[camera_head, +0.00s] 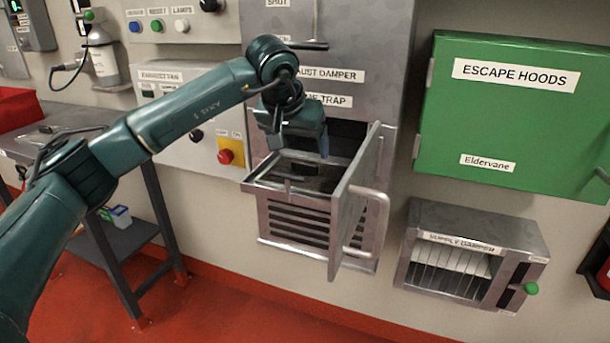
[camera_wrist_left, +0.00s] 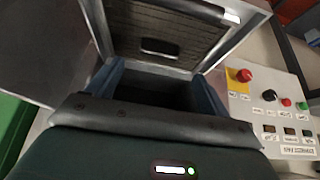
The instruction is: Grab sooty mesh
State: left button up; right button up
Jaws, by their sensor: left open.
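The sooty mesh (camera_head: 318,179) is a dark panel in a metal frame, sticking out of the opening labelled as a trap. In the left wrist view the mesh (camera_wrist_left: 183,22) shows a brownish grid with a dark tab (camera_wrist_left: 160,47) near its edge. My left gripper (camera_head: 299,150) is above the mesh, pointing down at the opening. Its two blue fingers are apart in the left wrist view (camera_wrist_left: 160,92), with nothing seen between them. Whether the fingers touch the mesh or its frame cannot be told. My right gripper is not in view.
The open metal door (camera_head: 355,205) with its handle stands just right of the mesh. Slats (camera_head: 298,225) lie below. A panel with a red button (camera_head: 226,156) is left. A green cabinet (camera_head: 520,115) and a supply damper box (camera_head: 470,255) are right. A cart (camera_head: 130,235) stands left.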

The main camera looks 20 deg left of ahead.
aim_at(304, 163)
pick_arm(q)
jog(key=x, duration=0.5)
jog(key=shift+s+d+f, duration=0.1)
jog(key=shift+s+d, duration=0.05)
jog(key=shift+s, duration=0.15)
jog(key=shift+c, duration=0.2)
jog(key=c, duration=1.3)
